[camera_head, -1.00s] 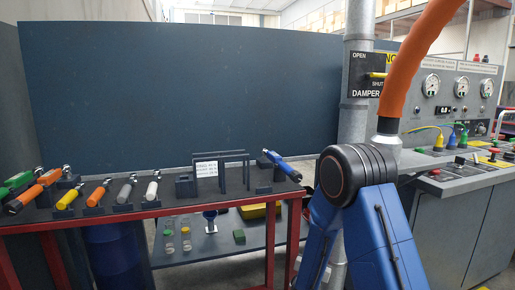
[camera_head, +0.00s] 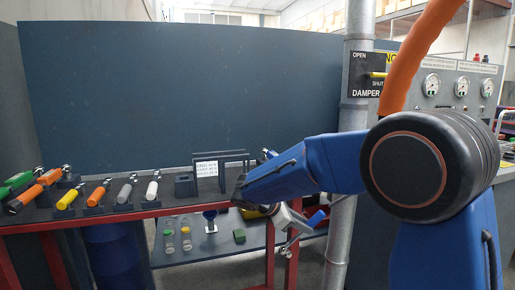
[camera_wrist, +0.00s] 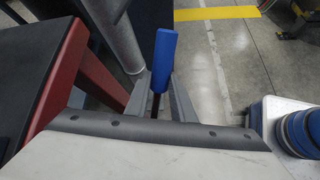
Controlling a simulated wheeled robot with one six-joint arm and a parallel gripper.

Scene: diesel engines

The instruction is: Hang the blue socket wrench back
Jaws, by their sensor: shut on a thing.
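A tool with a blue handle (camera_head: 315,218) and a silver end hangs low in my gripper (camera_head: 297,228), beside the right end of the red-framed bench. In the wrist view the blue handle (camera_wrist: 165,58) stands up between the two fingers of my gripper (camera_wrist: 160,100), which is shut on it. My arm hides part of the tool in the head view. The tip of another blue tool (camera_head: 268,153) shows above my forearm at the bench's right end; the rest of it is hidden.
Green, orange, yellow, grey and white-handled tools (camera_head: 68,199) lie in holders on the bench's left. A dark frame (camera_head: 235,156) and white sign (camera_head: 207,169) stand mid-bench. The red bench frame (camera_wrist: 55,80) is close left of my gripper. A grey post (camera_head: 352,120) stands at right.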

